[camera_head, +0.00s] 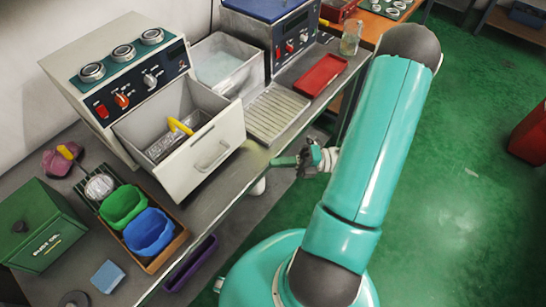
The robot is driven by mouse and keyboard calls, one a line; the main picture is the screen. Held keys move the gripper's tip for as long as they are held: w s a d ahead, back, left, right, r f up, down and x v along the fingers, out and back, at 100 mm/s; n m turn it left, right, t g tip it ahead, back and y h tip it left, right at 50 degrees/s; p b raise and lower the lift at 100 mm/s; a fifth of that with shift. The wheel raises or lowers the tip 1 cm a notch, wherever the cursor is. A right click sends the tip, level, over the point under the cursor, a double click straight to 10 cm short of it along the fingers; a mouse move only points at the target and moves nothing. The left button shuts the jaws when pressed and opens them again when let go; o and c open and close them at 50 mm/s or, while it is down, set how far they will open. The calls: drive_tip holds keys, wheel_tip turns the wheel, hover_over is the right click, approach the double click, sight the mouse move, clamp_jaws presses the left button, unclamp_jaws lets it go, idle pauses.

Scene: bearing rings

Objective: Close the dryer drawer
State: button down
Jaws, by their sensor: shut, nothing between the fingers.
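The dryer (125,75) is a cream box with a dark control panel, standing at the back left of the bench. Its drawer (205,158) is pulled out toward the front, with a handle on its front face. Inside the open drawer lie a metal mesh basket (165,146) and a yellow handle (180,126). My gripper (275,162) is shut and empty, to the right of the drawer front and apart from it, near the bench's front edge.
A ribbed drain tray (272,113) and a red tray (321,75) lie right of the drawer. A wooden tray with green (122,205) and blue bowls (148,231) and a green box (42,227) stand left. The green floor (450,180) at right is mostly clear.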

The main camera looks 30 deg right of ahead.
drive_tip(key=w+a+r, duration=0.1)
drive_tip(key=w+a, duration=0.6)
drive_tip(key=a, duration=0.1)
drive_tip(key=shift+r, duration=0.4)
drive_tip(key=shift+w+a, duration=0.1)
drive_tip(key=shift+w, duration=0.05)
drive_tip(key=w+a, duration=0.2)
drive_tip(key=w, duration=0.4)
drive_tip(key=w+a, duration=0.2)
drive_tip(key=w, duration=0.4)
drive_tip(key=w+a, duration=0.2)
drive_tip(key=w, duration=0.4)
drive_tip(key=shift+w, duration=0.35)
drive_tip(key=shift+w+a+r, duration=0.1)
drive_tip(key=shift+w, duration=0.15)
